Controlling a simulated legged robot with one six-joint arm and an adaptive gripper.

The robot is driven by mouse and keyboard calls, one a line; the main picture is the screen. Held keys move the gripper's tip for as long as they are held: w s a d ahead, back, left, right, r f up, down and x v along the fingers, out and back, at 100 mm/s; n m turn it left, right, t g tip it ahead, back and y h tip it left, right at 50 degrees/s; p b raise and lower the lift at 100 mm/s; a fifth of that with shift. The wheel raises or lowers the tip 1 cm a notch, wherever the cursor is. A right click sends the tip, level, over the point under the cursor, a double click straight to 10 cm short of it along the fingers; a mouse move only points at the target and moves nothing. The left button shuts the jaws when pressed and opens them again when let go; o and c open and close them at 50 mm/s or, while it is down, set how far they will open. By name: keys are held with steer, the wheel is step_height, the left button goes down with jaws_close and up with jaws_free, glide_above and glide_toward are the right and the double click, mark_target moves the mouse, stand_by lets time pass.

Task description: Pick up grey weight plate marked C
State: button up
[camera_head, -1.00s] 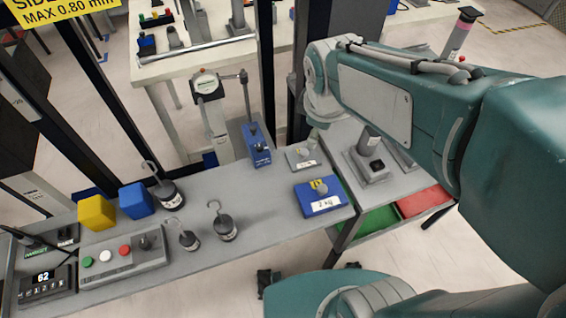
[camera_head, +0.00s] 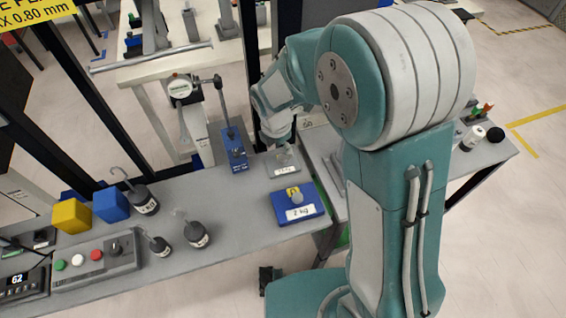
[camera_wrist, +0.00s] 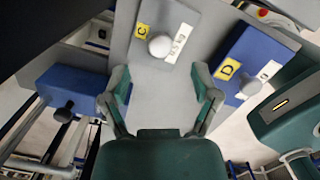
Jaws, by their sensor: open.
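The grey weight plate marked C (camera_wrist: 143,56) lies on the grey bench in the wrist view, with a pale round knob and a yellow C label. It also shows in the head view (camera_head: 284,168) near the bench's far right end, partly covered by my gripper. My gripper (camera_wrist: 160,72) is open and empty in the wrist view. Its two fingers are spread to either side, with the knob ahead of and between them. In the head view it points down just above the plate. I cannot tell whether it touches the knob.
A blue plate marked D (camera_wrist: 238,65), labelled 2 kg in the head view (camera_head: 298,215), lies close to the right. A blue stand base (camera_head: 234,158) with a post is close to the left. Hooked weights (camera_head: 197,236) and a button box (camera_head: 95,270) stand farther left.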

mark_target(282, 158)
steer(key=shift+d+f, duration=0.2)
steer(key=shift+f, duration=0.15)
steer(key=f, duration=0.5)
steer(key=shift+w+a, duration=0.2)
steer(key=shift+a, duration=0.15)
steer(key=shift+d+r, duration=0.1)
steer(key=shift+d, duration=0.4)
steer(key=c, duration=0.3)
jaws_close()
